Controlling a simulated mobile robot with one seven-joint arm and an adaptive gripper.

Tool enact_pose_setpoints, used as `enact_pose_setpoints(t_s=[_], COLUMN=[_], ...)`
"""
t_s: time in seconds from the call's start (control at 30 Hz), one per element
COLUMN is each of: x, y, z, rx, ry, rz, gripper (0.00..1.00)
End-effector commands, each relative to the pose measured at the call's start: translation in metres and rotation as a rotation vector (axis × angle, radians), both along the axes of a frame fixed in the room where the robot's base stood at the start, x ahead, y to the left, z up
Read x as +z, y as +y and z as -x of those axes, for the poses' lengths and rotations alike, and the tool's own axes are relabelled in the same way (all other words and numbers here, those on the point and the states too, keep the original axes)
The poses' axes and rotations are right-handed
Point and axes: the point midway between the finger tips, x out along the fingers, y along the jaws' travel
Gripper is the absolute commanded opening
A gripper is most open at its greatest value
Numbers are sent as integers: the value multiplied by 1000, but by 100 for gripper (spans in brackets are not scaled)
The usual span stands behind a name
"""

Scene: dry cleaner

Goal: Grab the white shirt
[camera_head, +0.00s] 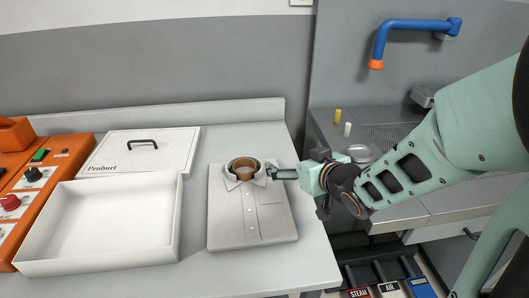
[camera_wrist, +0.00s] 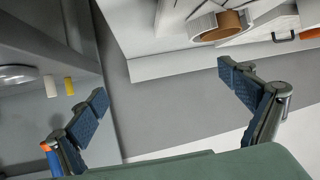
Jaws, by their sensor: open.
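The white shirt (camera_head: 252,215) lies folded on the white counter, its buttoned front up and its collar standing around a brown ring-shaped insert (camera_head: 243,170). The collar and insert (camera_wrist: 222,24) also show at the top of the wrist view. My gripper (camera_head: 277,173) is at the right side of the collar, pointing left. In the wrist view my gripper (camera_wrist: 165,85) has its two blue-padded fingers wide apart with nothing between them. I cannot tell from the head view whether a finger touches the collar.
An open white box (camera_head: 100,261) stands left of the shirt, with its lid (camera_head: 173,141) behind it. An orange control panel (camera_head: 12,237) is at the far left. A grey sink unit with a blue pipe (camera_head: 418,25) is at the right. The counter's front right is clear.

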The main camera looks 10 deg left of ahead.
Motion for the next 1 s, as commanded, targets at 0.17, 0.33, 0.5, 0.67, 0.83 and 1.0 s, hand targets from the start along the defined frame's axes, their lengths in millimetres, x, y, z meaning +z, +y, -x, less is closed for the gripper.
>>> enact_pose_setpoints(t_s=[0.17,0.33,0.5,0.67,0.83,1.0], x=[-13,-14,-19,-31,-35,-44], y=[59,78,88,99,107,114], z=[40,49,37,23,13,4], rx=[174,225,226,224,222,222], ry=[-15,-21,-20,-20,-21,-20], rz=[-44,-62,-63,-60,-59,-59], gripper=[96,96,96,96,96,96])
